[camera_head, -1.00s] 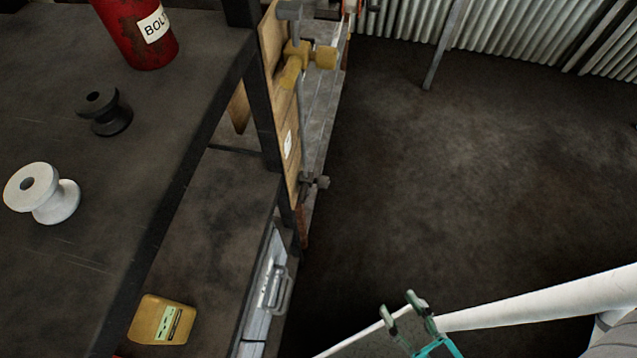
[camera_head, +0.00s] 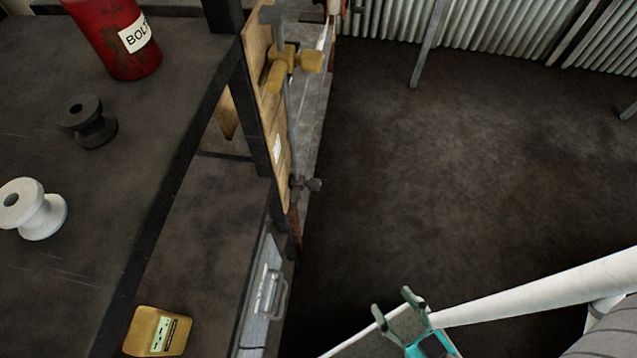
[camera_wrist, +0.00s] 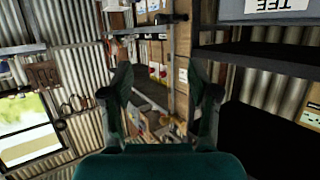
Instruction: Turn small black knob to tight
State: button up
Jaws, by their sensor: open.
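A small dark knob (camera_head: 313,185) sticks out sideways at the lower end of a grey rod on the wooden board (camera_head: 275,145), beside the shelf's front edge. Its markings are too small to read. My gripper (camera_head: 393,302) is low at the front, over the floor, right of the knob and well apart from it. In the wrist view the two fingers (camera_wrist: 160,85) are spread with nothing between them. I cannot make out the knob surely in the wrist view.
A yellow fitting (camera_head: 288,66) sits above the knob on the board. The dark shelf (camera_head: 60,285) holds a red bolt can (camera_head: 122,40), a black spool (camera_head: 88,122) and a white spool (camera_head: 35,210). A yellow box (camera_head: 157,331) lies lower. Open floor (camera_head: 470,160) spans the right.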

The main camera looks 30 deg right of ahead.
jog(key=w+f+g+y, duration=0.1)
jog(key=w+f, duration=0.3)
jog(key=f, duration=0.3)
jog(key=w+f+m+g+y, duration=0.1)
jog(key=w+f+g, duration=0.1)
jog(key=w+f, duration=0.35)
jog(key=w+f+g, duration=0.1)
jog(key=w+f, duration=0.1)
jog(key=f, duration=0.6)
jog(key=n+y, duration=1)
jog(key=y, duration=0.3)
send_near(316, 184)
jog(key=x, duration=0.3)
jog(key=f+x, duration=0.1)
jog(key=x, duration=0.6)
jog(key=shift+w+d+f, duration=0.2)
jog(key=shift+w, duration=0.1)
grip_shut()
